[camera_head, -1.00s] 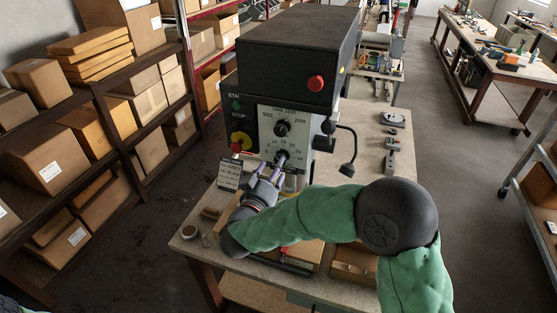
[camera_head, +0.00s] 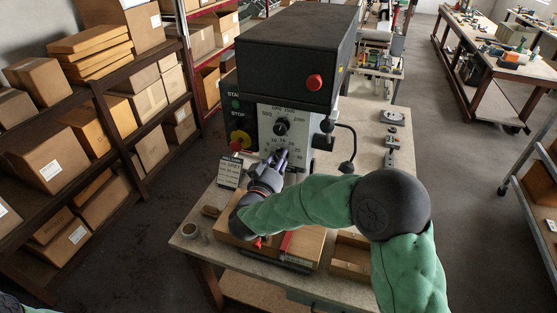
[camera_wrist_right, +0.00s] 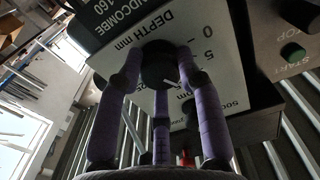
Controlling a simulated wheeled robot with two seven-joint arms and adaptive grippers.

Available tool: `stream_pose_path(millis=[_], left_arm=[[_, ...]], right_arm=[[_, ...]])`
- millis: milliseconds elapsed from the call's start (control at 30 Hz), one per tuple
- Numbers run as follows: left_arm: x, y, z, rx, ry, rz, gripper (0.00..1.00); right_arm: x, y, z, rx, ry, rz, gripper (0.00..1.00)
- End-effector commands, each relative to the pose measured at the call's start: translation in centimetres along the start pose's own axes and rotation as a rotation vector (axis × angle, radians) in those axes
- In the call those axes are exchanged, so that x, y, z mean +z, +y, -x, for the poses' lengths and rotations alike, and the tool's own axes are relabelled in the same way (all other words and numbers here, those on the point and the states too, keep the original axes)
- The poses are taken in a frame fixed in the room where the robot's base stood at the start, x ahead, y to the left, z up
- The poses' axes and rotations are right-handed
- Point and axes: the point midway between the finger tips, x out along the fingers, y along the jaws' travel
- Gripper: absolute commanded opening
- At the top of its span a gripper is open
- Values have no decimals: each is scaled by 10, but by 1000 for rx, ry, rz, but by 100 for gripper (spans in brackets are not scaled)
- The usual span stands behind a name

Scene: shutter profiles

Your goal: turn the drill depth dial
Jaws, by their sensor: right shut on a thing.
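The drill press (camera_head: 292,60) stands on the workbench with a pale dial panel on its front. The depth dial (camera_wrist_right: 158,64) is a round black knob below the "DEPTH mm" lettering, which appears upside down in the right wrist view. A small white mark shows on the knob. My right gripper (camera_head: 281,155) reaches the dial from below, and its purple fingers cover most of it in the head view. In the wrist view, my right gripper (camera_wrist_right: 160,68) is shut around the knob. My left gripper is out of view.
The upper black dial (camera_head: 281,128) sits just above my right fingers. The green start button (camera_wrist_right: 292,51) and a red-and-yellow stop button (camera_head: 239,141) are left of the panel.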

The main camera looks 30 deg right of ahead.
Motion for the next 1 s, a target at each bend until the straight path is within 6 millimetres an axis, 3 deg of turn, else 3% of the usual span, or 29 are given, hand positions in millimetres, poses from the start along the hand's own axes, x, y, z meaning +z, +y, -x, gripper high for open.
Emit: stream_pose_path(millis=[533,567,633,1000], left_arm=[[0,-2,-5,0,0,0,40],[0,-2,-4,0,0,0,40],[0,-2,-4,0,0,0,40],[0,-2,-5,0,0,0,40]], right_arm=[[-9,0,-2,2,16,-59,3],[-9,0,-2,2,16,-60,42],[-9,0,-2,2,16,-60,59],[-4,0,2,0,8,-53,59]])
